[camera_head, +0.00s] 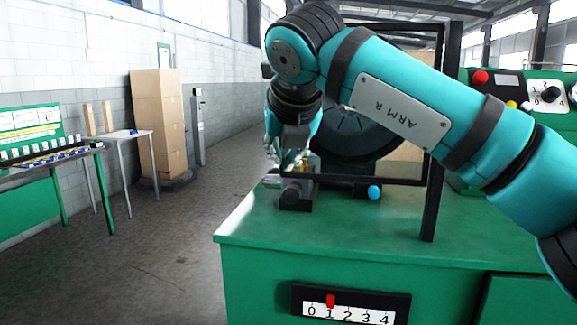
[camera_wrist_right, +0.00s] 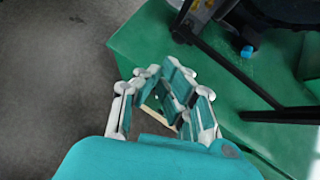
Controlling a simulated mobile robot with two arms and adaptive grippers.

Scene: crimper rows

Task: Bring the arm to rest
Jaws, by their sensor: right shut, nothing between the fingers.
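My right arm (camera_head: 400,105), teal with black bands and marked ARM R, reaches in from the right across the green bench (camera_head: 330,235). Its forearm hangs down near the bench's left end. My right gripper (camera_head: 292,165) is small and partly hidden in the head view, just above or in front of a dark block on the bench. In the wrist view the right gripper (camera_wrist_right: 170,90) has its fingers drawn together, shut and empty, over the bench's edge. My left gripper is in neither view.
A black frame (camera_head: 435,150) and a dark reel (camera_head: 352,135) stand on the bench close to my arm. The dark block (camera_head: 297,195) and a blue knob (camera_head: 374,192) are nearby. Stacked boxes (camera_head: 158,125) and a side table stand left; the floor between is clear.

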